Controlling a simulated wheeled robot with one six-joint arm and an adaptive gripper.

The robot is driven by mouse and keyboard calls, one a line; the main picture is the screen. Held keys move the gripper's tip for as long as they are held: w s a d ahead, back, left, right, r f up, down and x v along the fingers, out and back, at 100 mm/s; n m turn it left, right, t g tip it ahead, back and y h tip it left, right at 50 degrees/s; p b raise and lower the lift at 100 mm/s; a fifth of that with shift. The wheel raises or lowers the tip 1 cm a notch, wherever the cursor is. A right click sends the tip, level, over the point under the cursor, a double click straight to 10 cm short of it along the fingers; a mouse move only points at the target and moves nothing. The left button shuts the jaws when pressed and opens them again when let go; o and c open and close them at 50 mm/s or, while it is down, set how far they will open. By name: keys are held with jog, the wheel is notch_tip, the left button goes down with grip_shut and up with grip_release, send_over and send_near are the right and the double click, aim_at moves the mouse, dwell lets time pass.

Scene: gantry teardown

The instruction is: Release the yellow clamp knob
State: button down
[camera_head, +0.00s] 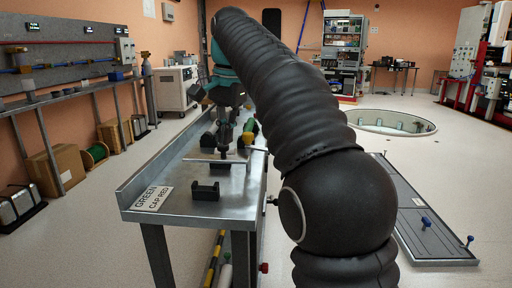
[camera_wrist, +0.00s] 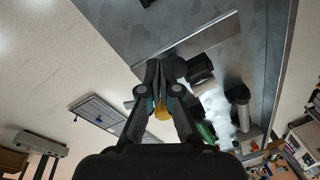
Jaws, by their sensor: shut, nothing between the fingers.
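A yellow piece (camera_wrist: 162,113), which looks like the clamp knob, shows in the wrist view between the finger links of my gripper (camera_wrist: 157,68), partly hidden by them. The fingertips are together with nothing between them. They lie above the yellow piece in that picture; I cannot tell whether anything touches it. In the head view a small yellow spot (camera_head: 247,138) shows at the near end of a green cylinder (camera_head: 250,127) on the bench; I cannot tell if it is the same piece. My dark arm hides part of the bench there.
The metal bench (camera_head: 165,178) carries a label reading "GREEN CAP RED" (camera_head: 152,198), a black cradle (camera_head: 206,190) and a thin pale bar (camera_head: 205,160). A round floor opening (camera_head: 395,122) and a grey floor panel (camera_head: 425,225) with blue knobs lie to the right. Open floor lies between.

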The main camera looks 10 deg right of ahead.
jog(key=d+r+n+t+h, duration=0.1)
jog(key=d+r+t+h, duration=0.15)
jog(key=d+r, duration=0.2)
jog(key=shift+g+h, duration=0.25)
jog(key=shift+h, duration=0.3)
jog(key=b+x, duration=0.1)
jog(key=x, duration=0.2)
jog(key=b+x, duration=0.1)
jog(key=x, duration=0.2)
jog(key=b+x, duration=0.1)
jog(key=x, duration=0.3)
jog(key=shift+d, duration=0.4)
jog(key=shift+a+r, duration=0.1)
